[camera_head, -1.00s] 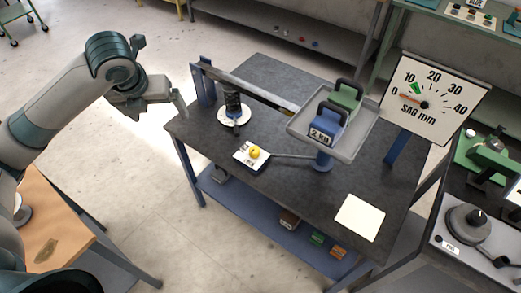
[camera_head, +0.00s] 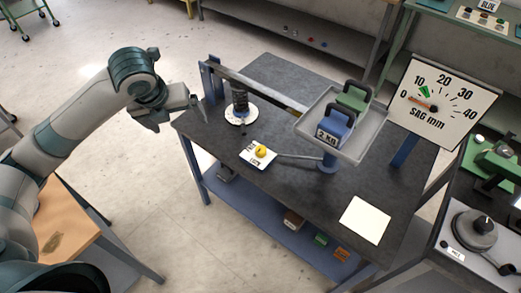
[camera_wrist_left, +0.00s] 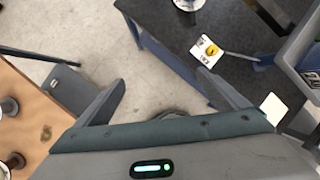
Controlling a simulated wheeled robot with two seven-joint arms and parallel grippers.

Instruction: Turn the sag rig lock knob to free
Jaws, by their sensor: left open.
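The sag rig lock knob is a small yellow knob (camera_head: 261,151) on a white printed plate (camera_head: 250,158) on the dark bench. A thin rod runs from beside it toward the blue post under the tray. The knob also shows in the left wrist view (camera_wrist_left: 211,50), beyond the right finger. My left gripper (camera_head: 178,112) is open and empty, up and left of the knob, off the bench's left corner. In the left wrist view its two fingers (camera_wrist_left: 165,95) stand wide apart over the floor. The plate's lettering is too small to read. My right gripper is not in view.
A grey tray (camera_head: 370,142) holds a blue 2 KG weight (camera_head: 335,127) and a green weight (camera_head: 353,97). A black spring (camera_head: 240,103) stands on a white disc behind the knob. The SAG mm dial (camera_head: 445,95) stands right. A blank white card (camera_head: 364,220) lies on the bench's front right.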

